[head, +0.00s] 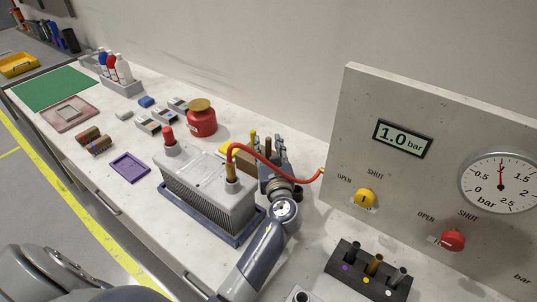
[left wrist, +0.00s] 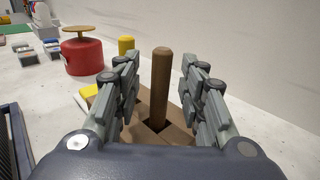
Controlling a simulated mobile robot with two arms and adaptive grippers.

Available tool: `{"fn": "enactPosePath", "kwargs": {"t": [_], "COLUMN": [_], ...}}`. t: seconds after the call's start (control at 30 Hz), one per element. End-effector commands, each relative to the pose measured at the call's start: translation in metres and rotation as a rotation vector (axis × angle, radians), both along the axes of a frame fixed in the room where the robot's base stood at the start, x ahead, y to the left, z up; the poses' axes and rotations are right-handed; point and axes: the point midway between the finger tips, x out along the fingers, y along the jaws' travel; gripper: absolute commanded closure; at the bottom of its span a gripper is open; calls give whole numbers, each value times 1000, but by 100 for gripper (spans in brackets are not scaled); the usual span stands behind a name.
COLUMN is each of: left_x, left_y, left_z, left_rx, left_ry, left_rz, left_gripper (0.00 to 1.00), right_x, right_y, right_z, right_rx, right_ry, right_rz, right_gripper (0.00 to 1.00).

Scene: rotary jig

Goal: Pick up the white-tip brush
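A brown upright handle (left wrist: 160,85) stands in a slot of a brown block (left wrist: 178,140) in the left wrist view. Its lower end is hidden in the block, so I cannot see a tip or its colour. My left gripper (left wrist: 160,90) is open, with one finger on each side of the handle and gaps between them. In the head view my left gripper (head: 273,158) is over the block (head: 241,162), behind the grey ribbed box. A yellow handle (left wrist: 126,45) stands farther back. My right gripper is not in view.
A red pot (head: 201,121) stands left of the block. The grey ribbed box (head: 205,188) with a red hose (head: 268,163) is in front. A gauge panel (head: 420,150) rises to the right. A dark holder (head: 365,272) with several cylinders stands below the panel.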

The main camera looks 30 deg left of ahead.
Motion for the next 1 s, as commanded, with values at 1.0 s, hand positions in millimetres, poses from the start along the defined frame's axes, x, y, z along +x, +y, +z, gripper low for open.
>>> {"fn": "enactPosePath", "kwargs": {"t": [1.0], "left_x": [0], "left_y": [0], "left_z": [78], "left_rx": [-1], "left_ry": [-5], "left_rz": [0], "left_gripper": [100], "right_x": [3], "right_y": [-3], "right_z": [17], "right_rx": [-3], "right_ry": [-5], "right_rz": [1], "right_gripper": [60]}}
